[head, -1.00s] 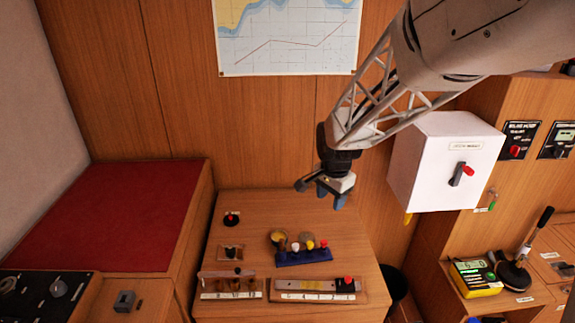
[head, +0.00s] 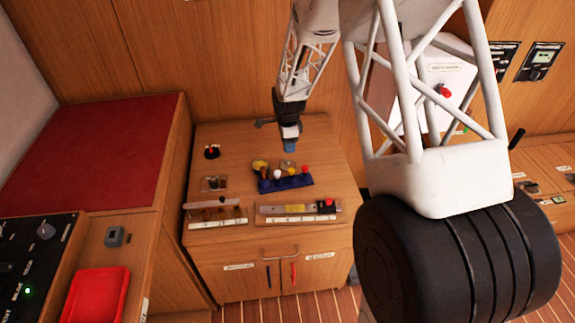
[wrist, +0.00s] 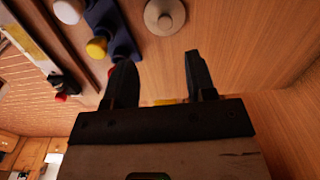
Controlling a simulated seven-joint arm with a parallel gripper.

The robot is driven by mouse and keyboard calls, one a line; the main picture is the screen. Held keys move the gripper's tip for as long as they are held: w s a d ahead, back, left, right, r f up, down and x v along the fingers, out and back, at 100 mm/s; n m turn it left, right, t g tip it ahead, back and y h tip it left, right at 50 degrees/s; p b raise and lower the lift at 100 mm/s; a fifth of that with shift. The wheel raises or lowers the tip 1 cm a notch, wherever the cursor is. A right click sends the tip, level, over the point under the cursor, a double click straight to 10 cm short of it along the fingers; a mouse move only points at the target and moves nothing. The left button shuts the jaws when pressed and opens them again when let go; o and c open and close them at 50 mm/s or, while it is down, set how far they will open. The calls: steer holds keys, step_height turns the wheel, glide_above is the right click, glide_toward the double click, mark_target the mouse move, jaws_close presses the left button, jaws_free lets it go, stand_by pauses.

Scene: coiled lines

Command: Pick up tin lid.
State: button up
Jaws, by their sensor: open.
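The tin lid (wrist: 164,15) is a round, pale grey disc with a small raised knob, lying on the wooden cabinet top. In the head view the tin lid (head: 288,165) sits just behind the blue rack and is partly hidden. My gripper (head: 290,147) is above the cabinet top, near the lid's far side. In the wrist view my gripper (wrist: 158,72) shows two dark fingers spread apart with nothing between them. The lid lies beyond the fingertips, near the top edge of that view.
The blue rack (head: 285,184) with white, yellow and red knobs stands close to the lid. A yellow round object (head: 260,166) is left of the lid. Labelled strips (head: 298,209) lie along the front. A red-and-black knob (head: 211,151) is at the back left. The right of the top is clear.

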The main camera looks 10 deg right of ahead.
mark_target(288, 161)
steer(key=shift+w+a+f, duration=0.1)
steer(key=shift+w+f, duration=0.25)
steer(key=shift+f, duration=0.5)
steer(key=shift+f, duration=0.1)
steer(key=shift+f, duration=1.15)
steer(key=shift+f, duration=0.1)
steer(key=shift+f, duration=2.55)
jaws_close()
